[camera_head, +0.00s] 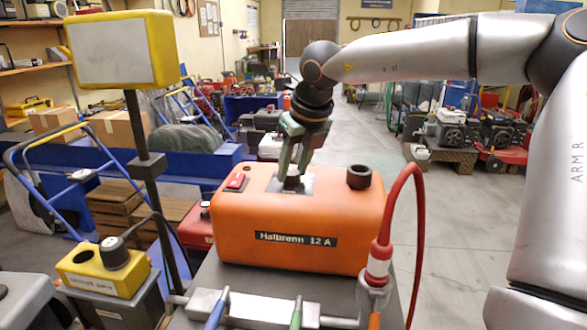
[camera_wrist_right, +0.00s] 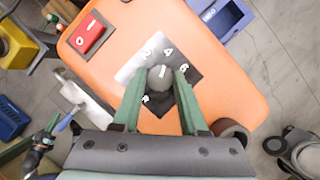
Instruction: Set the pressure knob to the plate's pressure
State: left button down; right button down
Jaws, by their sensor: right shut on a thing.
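The orange machine (camera_head: 300,215) carries a black plate (camera_head: 295,242) reading "Halbrenn 12 A" on its front. On its top is a grey dial plate (camera_wrist_right: 130,72) with white digits around a round dark knob (camera_wrist_right: 160,78). A 2 and a 4 show above the knob, with another digit at the right and one at the lower left. A short white mark on the knob points roughly up, between the 2 and the 4. My right gripper (camera_head: 292,168) reaches down from above, its green fingers (camera_wrist_right: 161,84) shut on the knob's sides. My left gripper is not in view.
A red switch (camera_wrist_right: 87,36) and a dark round cap (camera_head: 359,177) flank the dial. A red hose (camera_head: 417,210) arches at the right. A yellow sign (camera_head: 118,50) on a post and a yellow box with a black knob (camera_head: 114,253) stand left. Open floor lies right.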

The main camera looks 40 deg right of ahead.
jog(key=shift+c, duration=2.2)
grip_release()
jog(key=p+v, duration=0.1)
jog(key=v, duration=1.1)
jog(key=shift+r, duration=0.25)
jog(key=shift+r+p, duration=0.1)
jog(key=shift+p, duration=0.2)
